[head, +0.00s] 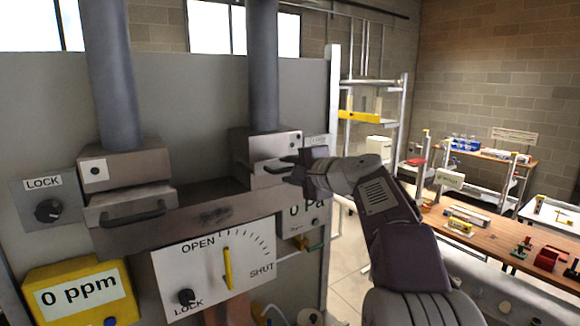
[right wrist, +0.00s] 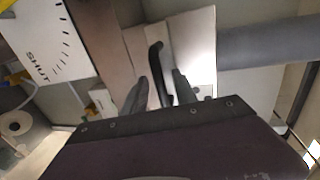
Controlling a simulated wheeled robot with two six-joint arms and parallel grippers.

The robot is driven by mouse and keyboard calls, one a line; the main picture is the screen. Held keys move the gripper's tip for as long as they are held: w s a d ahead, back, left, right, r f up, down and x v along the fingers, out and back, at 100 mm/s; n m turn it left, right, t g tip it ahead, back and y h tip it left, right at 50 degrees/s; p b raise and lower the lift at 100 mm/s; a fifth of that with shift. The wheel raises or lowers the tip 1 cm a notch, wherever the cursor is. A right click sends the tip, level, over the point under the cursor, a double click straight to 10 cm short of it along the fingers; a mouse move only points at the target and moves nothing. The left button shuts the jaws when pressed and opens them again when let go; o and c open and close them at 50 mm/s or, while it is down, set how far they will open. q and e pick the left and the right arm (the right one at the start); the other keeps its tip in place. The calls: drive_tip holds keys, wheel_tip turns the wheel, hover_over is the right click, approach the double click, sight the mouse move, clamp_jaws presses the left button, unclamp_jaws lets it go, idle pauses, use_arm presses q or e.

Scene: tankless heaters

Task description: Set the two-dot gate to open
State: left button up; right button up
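The two-dot gate is the right-hand of two grey gates; its upper block (head: 262,145) bears a small white plate with two dots and sits under a round pipe. Its front plate (head: 259,178) has a dark bar handle (head: 268,168), which also shows in the right wrist view (right wrist: 157,62). My right gripper (head: 290,168) is at this handle. In the right wrist view its two fingers (right wrist: 160,88) stand apart, with the handle between them and narrow gaps beside it. The far side of the handle is partly hidden by the gripper. My left gripper is not in view.
The one-dot gate (head: 130,205) is at left with its own handle. Below are an OPEN–SHUT dial (head: 215,262) with a yellow pointer, a LOCK knob (head: 187,297), and a yellow 0 ppm meter (head: 78,292). Another LOCK knob (head: 47,210) is far left. Workbenches stand at right.

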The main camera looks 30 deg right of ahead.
drive_tip(key=shift+a, duration=0.35)
drive_tip(key=shift+c, duration=1.2)
drive_tip(key=shift+a+r, duration=0.1)
clamp_jaws()
drive_tip(key=shift+s+r, duration=0.1)
